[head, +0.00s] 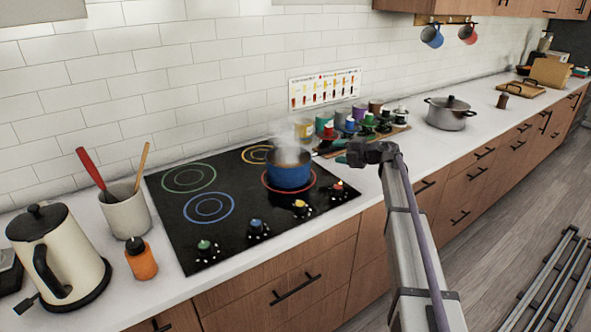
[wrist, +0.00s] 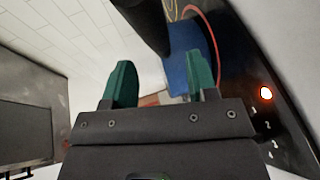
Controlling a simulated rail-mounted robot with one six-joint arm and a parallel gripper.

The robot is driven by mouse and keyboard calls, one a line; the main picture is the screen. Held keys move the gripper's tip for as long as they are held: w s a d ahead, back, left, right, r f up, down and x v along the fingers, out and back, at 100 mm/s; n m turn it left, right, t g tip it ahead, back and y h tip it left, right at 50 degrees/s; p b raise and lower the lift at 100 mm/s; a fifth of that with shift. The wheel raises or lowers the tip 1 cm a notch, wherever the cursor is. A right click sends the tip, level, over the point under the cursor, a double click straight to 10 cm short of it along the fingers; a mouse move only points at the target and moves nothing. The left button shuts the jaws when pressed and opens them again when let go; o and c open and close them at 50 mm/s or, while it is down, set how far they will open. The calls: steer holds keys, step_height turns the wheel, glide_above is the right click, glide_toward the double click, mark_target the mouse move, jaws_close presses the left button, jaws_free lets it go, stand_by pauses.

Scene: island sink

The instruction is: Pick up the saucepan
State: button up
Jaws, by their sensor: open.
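The saucepan (head: 289,172) is a small blue pot with steam rising from it. It sits on the lit red ring at the front right of the black cooktop. Its blue side also shows in the wrist view (wrist: 186,75), partly behind the right finger. A dark bar at the top of the wrist view looks like its handle. My gripper (head: 342,159) is just right of the saucepan, near the handle end. In the wrist view its green fingers (wrist: 162,80) are apart, with nothing visibly held. I cannot tell whether they touch the handle.
The black cooktop (head: 175,213) has several knobs along its front. Several colourful cups (head: 352,125) stand behind my gripper. A grey lidded pot (head: 448,114) stands farther right. A kettle (head: 55,255), an orange bottle (head: 140,260) and a utensil crock (head: 125,212) stand at left.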

mark_target(331, 151)
steer(key=b+x, duration=0.1)
steer(key=x, duration=0.4)
steer(key=shift+w+f, duration=0.1)
steer(key=shift+f, duration=0.05)
jaws_close()
stand_by(0.4)
